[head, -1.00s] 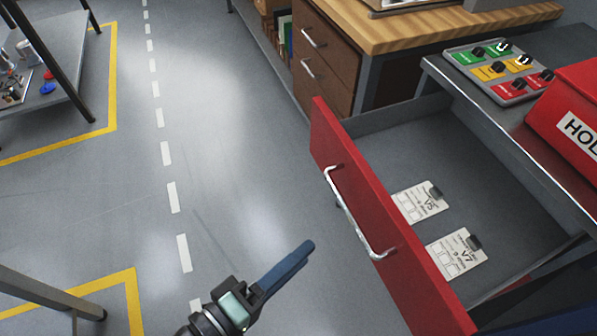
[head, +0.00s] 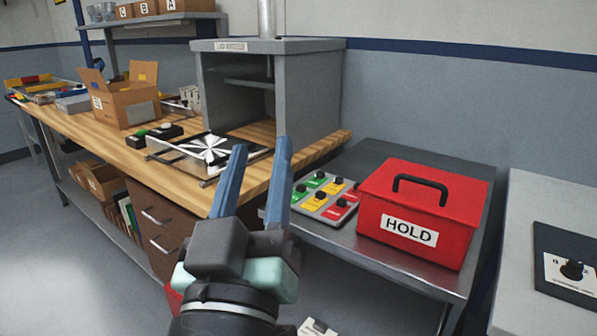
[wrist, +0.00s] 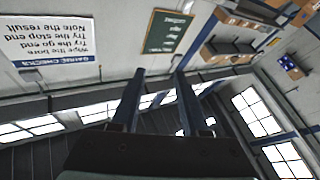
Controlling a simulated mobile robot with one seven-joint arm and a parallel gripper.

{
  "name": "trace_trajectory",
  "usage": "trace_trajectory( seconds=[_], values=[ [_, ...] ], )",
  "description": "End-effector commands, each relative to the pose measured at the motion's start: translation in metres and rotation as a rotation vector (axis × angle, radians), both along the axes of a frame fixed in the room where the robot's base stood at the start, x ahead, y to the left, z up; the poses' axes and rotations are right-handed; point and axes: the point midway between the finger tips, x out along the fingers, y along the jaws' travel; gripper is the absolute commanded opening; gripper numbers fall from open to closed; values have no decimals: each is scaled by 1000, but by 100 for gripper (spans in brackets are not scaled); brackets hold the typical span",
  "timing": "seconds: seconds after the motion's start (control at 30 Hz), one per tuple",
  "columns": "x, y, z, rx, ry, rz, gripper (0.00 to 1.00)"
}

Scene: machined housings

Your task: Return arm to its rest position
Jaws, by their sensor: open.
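My gripper (head: 262,147) is raised in the middle of the head view, its two blue fingers apart and pointing up. Nothing is between them. In the picture, the fingers overlap the wooden bench's front edge and the grey cabinet's lower part. In the wrist view my gripper (wrist: 159,75) is also open and empty, facing the upper walls, windows and ceiling, with a sign (wrist: 52,40) and a dark green board (wrist: 167,31) beyond.
A red HOLD box (head: 425,205) and a button panel (head: 325,196) stand on the metal table (head: 385,258) at right. The wooden bench (head: 85,122) carries a cardboard box (head: 125,103) and a grey cabinet (head: 310,95). A tagged card (head: 316,328) shows at the bottom edge.

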Motion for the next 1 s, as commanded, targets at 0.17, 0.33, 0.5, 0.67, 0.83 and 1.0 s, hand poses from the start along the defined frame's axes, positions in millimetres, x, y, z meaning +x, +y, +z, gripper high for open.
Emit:
trace_trajectory(
  seconds=[0.17,0.33,0.5,0.67,0.83,1.0],
  values=[
    [-35,-26,101,146,-266,124,45],
    [-73,-40,173,215,-438,230,45],
    [-69,-38,213,212,-423,226,45],
    [-69,-38,258,212,-422,226,45],
    [-68,-37,313,211,-420,226,45],
    [-68,-37,361,211,-419,226,45]
  ],
)
